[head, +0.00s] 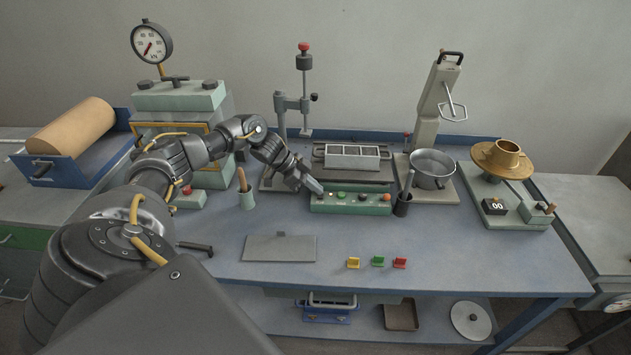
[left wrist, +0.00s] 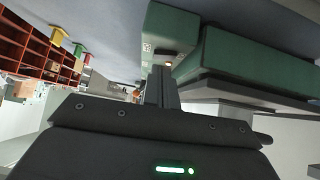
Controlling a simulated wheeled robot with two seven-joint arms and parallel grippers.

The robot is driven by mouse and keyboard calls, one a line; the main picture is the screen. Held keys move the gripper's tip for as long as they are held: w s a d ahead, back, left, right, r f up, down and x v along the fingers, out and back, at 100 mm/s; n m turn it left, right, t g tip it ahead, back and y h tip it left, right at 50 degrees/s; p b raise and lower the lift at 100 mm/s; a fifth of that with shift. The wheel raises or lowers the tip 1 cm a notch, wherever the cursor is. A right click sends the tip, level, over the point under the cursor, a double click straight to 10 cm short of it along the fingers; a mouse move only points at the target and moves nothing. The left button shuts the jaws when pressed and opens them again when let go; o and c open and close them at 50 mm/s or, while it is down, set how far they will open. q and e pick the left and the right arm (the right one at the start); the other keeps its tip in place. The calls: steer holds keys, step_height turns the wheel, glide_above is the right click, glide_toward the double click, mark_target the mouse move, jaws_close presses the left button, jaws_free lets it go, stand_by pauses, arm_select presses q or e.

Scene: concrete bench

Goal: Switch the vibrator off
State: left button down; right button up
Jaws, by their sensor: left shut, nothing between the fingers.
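The green control box (head: 350,206) stands on the bench in front of the vibrating table (head: 352,174), which carries a grey three-part mould (head: 352,157). Its top has a row of small buttons, with a green one (head: 341,194) toward the left and a red one (head: 386,197) at the right end. My left gripper (head: 318,190) is shut and empty at the box's left end. In the left wrist view its closed fingers (left wrist: 162,82) point at the green housing (left wrist: 172,30), close to a small round button (left wrist: 168,64). I cannot tell whether they touch. My right gripper is not in view.
A dark cup with a tool (head: 403,206) stands at the box's right end. A flat grey plate (head: 280,248) and small yellow, green and red pieces (head: 378,261) lie in front. A metal bowl (head: 433,168) stands to the right.

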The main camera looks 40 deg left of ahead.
arm_select(q)
steer(key=r+p, duration=0.1)
steer(key=r, duration=0.1)
steer(key=r+p, duration=0.1)
steer(key=shift+w+a+r+p, duration=0.25)
steer(key=shift+r+p, duration=0.05)
steer(key=shift+r, duration=0.05)
steer(key=w+b+v, duration=0.1)
steer(key=b+v, duration=0.2)
steer(key=v, duration=0.6)
steer(key=shift+s+a+r, duration=0.2)
steer(key=shift+s+a, duration=0.05)
steer(key=shift+a, duration=0.4)
